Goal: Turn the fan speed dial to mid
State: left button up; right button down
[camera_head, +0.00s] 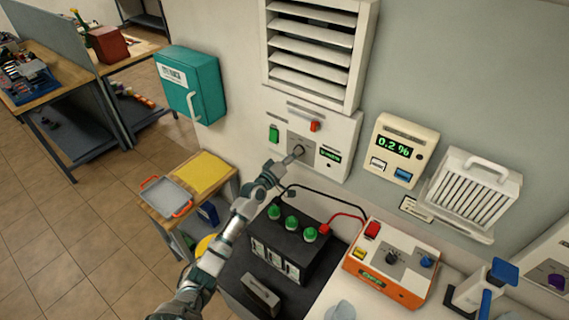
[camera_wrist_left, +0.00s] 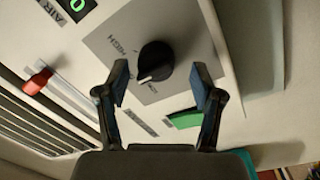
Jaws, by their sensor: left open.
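The fan speed dial (camera_wrist_left: 156,60) is a black knob on a grey plate in the left wrist view. The word HIGH shows beside it; the other labels are too blurred to read. A light mark shows at the knob's lower left edge. In the head view the dial (camera_head: 298,151) is on the white wall panel (camera_head: 340,130) under the louvred vent. My left gripper (camera_wrist_left: 160,84) is open, its two fingers apart on either side below the dial, with nothing between them. In the head view my left gripper (camera_head: 281,166) is close in front of the dial. My right gripper is not visible.
A green switch (camera_head: 273,133) and a red lever (camera_head: 314,126) flank the dial. Below are a black battery (camera_head: 270,248) with green caps and cables, and an orange charger (camera_head: 390,270). A teal cabinet (camera_head: 190,83) hangs left. A 0.2 % display (camera_head: 397,147) is to the right.

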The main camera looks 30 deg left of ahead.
pick_arm(q)
jog(key=v, duration=1)
jog(key=shift+s+f, duration=0.15)
jog(key=shift+s, duration=0.2)
